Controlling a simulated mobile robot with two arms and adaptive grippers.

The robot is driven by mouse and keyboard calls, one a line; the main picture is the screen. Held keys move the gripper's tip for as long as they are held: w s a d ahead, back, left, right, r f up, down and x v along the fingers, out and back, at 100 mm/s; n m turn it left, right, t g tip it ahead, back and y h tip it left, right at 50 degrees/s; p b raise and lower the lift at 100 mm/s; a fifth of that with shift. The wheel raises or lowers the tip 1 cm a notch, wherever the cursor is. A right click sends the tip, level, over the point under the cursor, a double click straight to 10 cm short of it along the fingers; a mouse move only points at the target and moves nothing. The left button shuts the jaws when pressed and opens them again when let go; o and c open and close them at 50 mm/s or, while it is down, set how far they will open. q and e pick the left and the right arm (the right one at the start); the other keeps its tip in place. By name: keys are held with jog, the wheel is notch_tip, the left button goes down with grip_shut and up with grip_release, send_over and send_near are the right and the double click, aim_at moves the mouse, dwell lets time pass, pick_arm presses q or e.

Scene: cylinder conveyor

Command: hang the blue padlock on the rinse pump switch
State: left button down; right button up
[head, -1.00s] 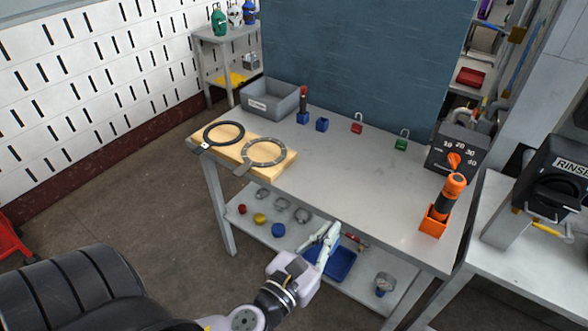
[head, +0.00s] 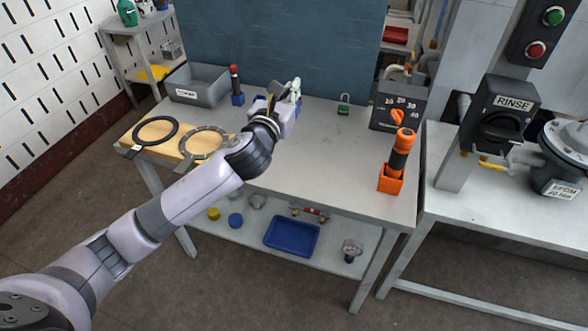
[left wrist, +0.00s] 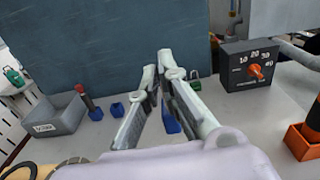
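My left gripper (head: 292,92) is over the back of the grey table. In the left wrist view its fingers (left wrist: 158,78) are close together around a blue body (left wrist: 171,120), which looks like the blue padlock. It appears larger than the padlock behind it, and its shackle cannot be made out. The rinse pump switch is a black box labelled RINSE (head: 503,108) with a dark knob, on a post at the right, well apart from the gripper. My right gripper is not in view.
A green padlock (head: 344,105) stands behind the gripper on the table (head: 320,150). A black dial box (head: 397,106) and an orange holder (head: 391,179) with a tool are to its right. A grey bin (head: 198,84) and flat rings on wood are at left. The table's middle is clear.

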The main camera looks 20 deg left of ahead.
pick_arm(q)
jog(key=f+b, duration=0.1)
jog(key=f, duration=0.5)
jog(key=f+b, duration=0.1)
jog(key=f, duration=0.5)
jog(key=f+b, duration=0.1)
jog(key=f, duration=0.5)
jog(key=shift+w+f+b, duration=0.25)
jog(key=shift+b, duration=0.15)
jog(key=shift+f, duration=0.3)
jog(key=shift+f, duration=0.1)
jog(key=shift+f, duration=0.15)
jog(key=c, duration=1.8)
grip_release()
